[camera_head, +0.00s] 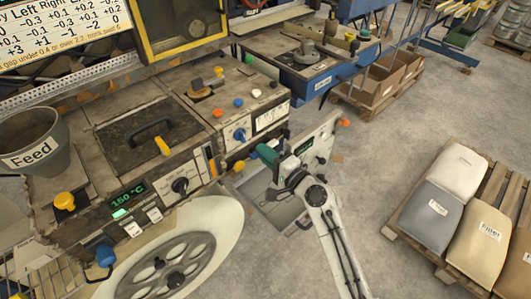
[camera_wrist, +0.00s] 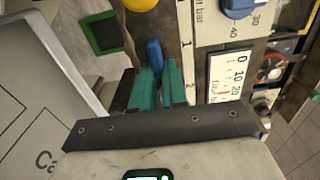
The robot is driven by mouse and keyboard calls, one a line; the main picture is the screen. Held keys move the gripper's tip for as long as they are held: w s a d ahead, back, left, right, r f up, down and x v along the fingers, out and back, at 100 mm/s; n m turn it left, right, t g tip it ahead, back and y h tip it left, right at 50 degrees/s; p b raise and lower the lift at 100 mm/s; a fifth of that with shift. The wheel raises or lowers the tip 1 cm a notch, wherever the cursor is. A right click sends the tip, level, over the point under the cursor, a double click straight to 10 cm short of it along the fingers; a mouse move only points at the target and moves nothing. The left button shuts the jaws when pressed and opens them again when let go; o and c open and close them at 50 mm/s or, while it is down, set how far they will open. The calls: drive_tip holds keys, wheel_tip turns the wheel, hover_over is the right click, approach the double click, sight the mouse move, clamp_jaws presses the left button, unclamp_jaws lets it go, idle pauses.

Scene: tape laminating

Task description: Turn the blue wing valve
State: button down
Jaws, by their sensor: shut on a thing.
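In the wrist view a narrow upright blue piece, which looks like the blue wing valve (camera_wrist: 154,52), sits between the teal fingertips of my gripper (camera_wrist: 157,72). The fingers are closed on its lower part, and its upper end shows above them. Another blue handle (camera_head: 104,255) is at the machine's lower left.
A numbered white scale strip (camera_wrist: 187,50) and a dial (camera_wrist: 238,6) are close to the right of my fingers. A yellow round part (camera_wrist: 140,4) is just above. A grey panel (camera_wrist: 40,105) stands at left. Pallets with sacks (camera_head: 437,208) lie across open floor at right.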

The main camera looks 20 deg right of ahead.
drive_tip(key=shift+s+a+f, duration=0.1)
drive_tip(key=shift+f, duration=0.1)
drive_tip(key=c, duration=1.2)
unclamp_jaws()
drive_tip(key=shift+r, duration=0.1)
drive_tip(key=shift+o, duration=0.2)
drive_tip(key=b+v, duration=0.2)
drive_tip(key=v, duration=0.8)
drive_tip(key=shift+s, duration=0.35)
drive_tip(key=s+a+f+n+g, duration=0.3)
drive_tip(key=s+f+n+g, duration=0.4)
drive_tip(key=n, duration=0.3)
drive_tip(key=s+d+f+n+g+h, duration=0.2)
drive_tip(key=s+d+f+g+h, duration=0.1)
drive_tip(key=s, duration=0.7)
drive_tip(key=s+d+f+n+g+h, duration=0.2)
drive_tip(key=s+g, duration=0.4)
drive_tip(key=s, duration=0.5)
drive_tip(key=shift+s+d+f+h, duration=0.3)
drive_tip(key=shift+d+f+h, duration=0.1)
drive_tip(key=shift+d, duration=0.15)
